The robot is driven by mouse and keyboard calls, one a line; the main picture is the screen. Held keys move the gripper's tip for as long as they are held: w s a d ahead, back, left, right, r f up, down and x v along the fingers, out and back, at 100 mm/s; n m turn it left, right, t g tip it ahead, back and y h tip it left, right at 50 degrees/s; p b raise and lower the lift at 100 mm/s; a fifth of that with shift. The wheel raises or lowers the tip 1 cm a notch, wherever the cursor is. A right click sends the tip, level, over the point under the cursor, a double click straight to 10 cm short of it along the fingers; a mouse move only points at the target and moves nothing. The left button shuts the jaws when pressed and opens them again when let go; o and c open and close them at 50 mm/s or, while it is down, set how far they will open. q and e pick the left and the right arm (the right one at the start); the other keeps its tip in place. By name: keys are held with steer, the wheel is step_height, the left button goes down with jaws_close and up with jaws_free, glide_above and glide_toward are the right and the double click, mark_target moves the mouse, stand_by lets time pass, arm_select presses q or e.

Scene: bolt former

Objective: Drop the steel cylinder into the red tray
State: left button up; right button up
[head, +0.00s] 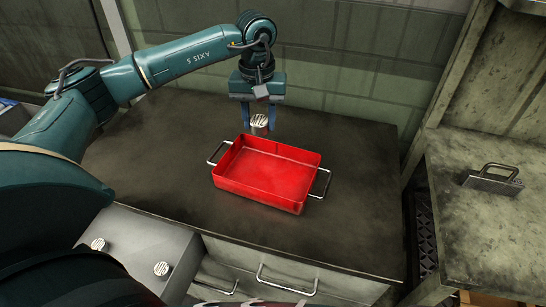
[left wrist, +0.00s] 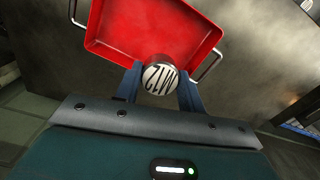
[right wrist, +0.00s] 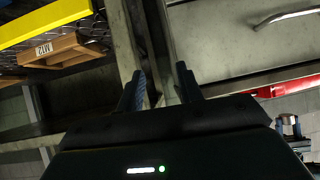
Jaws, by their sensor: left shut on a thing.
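The steel cylinder (head: 259,122) has a pale marked end face and is held between the fingers of my left gripper (head: 260,119). In the left wrist view the cylinder (left wrist: 160,78) sits between both blue fingers, its marked end toward the camera. The red tray (head: 240,187) is an open rectangular box with a wire handle at each end, resting on the dark table. The cylinder is at the tray's far edge in the head view; its height above the table is hard to tell. My right gripper (right wrist: 160,88) has its fingers apart with nothing between them.
Two similar cylinders (head: 161,268) stand on a grey box at the front left. The dark table (head: 350,165) is clear around the tray. A worn bench (head: 485,235) with a handled metal piece stands at the right. A wall rises behind the table.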

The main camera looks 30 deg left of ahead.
arm_select(q)
step_height(320, 180, down, 6)
steer(key=b, duration=0.3)
steer(key=shift+s, duration=0.1)
arm_select(e)
steer(key=shift+w+a+f+y, duration=0.1)
steer(key=shift+a+f+y, duration=0.3)
steer(key=shift+a, duration=0.2)
arm_select(q)
steer(key=shift+r, duration=0.1)
arm_select(e)
steer(key=shift+r, duration=0.1)
arm_select(q)
steer(key=o, duration=1.3)
steer(key=shift+b, duration=0.3)
step_height(320, 180, up, 13)
steer(key=shift+r+b, duration=0.1)
steer(key=shift+b, duration=0.35)
arm_select(e)
steer(key=shift+a+t, duration=0.15)
steer(key=shift+t, duration=0.15)
steer(key=shift+f, duration=0.2)
